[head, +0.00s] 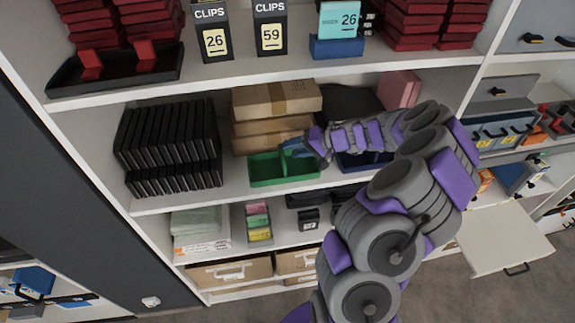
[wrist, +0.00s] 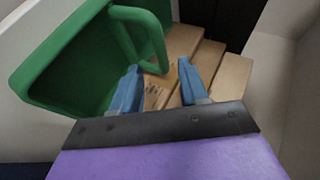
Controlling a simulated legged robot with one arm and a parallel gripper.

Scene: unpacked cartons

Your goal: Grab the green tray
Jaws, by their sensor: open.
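The green tray (head: 268,172) sits on the middle shelf, in front of a stack of brown cardboard boxes (head: 277,103). In the wrist view the tray (wrist: 75,60) fills the upper left, with a raised loop-like part of its edge (wrist: 155,45) near the fingers. My gripper (head: 290,148) is over the tray's right part, its blue fingers apart. In the wrist view the open gripper (wrist: 158,85) has the left finger overlapping the tray in the picture and the right finger in front of the cardboard. Whether a finger touches the tray cannot be told. Nothing is held.
Black cases (head: 168,140) stand in a row left of the tray. A dark blue tray (head: 352,163) lies to its right, partly behind my arm. The shelf above (head: 230,70) holds clip boxes and red items. Small cartons (head: 258,222) sit on the shelf below.

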